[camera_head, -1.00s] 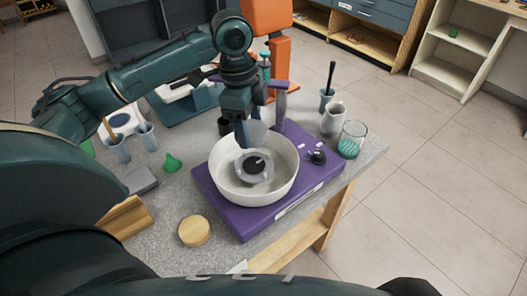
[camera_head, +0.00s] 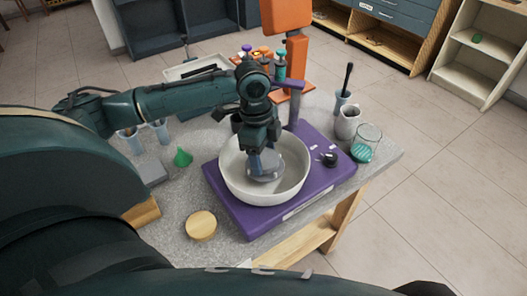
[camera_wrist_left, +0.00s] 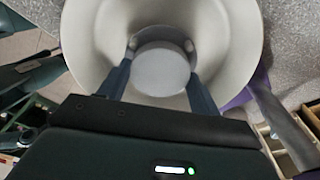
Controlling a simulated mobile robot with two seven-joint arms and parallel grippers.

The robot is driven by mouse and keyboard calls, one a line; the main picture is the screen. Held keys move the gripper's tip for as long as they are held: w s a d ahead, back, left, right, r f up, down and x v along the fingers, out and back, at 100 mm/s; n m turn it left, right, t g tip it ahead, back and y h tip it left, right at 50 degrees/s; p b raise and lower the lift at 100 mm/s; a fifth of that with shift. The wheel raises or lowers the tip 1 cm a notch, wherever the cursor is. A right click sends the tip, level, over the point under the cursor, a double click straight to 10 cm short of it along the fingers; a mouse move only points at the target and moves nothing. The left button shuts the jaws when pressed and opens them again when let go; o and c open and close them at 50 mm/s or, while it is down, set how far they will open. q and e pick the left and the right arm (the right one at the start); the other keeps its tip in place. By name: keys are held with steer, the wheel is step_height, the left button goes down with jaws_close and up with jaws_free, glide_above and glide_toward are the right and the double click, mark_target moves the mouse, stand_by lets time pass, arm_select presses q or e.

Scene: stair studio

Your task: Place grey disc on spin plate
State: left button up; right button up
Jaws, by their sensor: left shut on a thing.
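My left gripper (camera_head: 262,152) reaches down into a white bowl (camera_head: 297,160) on a purple base (camera_head: 252,220). It is shut on the grey disc (camera_head: 266,166), held low inside the bowl. In the left wrist view, the two fingers (camera_wrist_left: 160,46) grip the disc (camera_wrist_left: 160,70) from both sides, with the bowl wall (camera_wrist_left: 82,40) around them. The disc and gripper cover the spin plate at the bowl's centre, so I cannot tell whether the disc touches it. My right gripper is not in view.
A black knob (camera_head: 328,159) is on the base's right side. An orange stand (camera_head: 296,60) rises behind.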

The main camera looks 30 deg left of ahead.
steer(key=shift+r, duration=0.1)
arm_select(q)
steer(key=o, duration=1)
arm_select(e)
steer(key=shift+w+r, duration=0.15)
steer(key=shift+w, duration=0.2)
arm_select(q)
steer(key=r, duration=0.4)
steer(key=a+r, duration=0.1)
steer(key=r, duration=0.7)
steer(key=shift+s+a, duration=0.1)
steer(key=shift+a, duration=0.05)
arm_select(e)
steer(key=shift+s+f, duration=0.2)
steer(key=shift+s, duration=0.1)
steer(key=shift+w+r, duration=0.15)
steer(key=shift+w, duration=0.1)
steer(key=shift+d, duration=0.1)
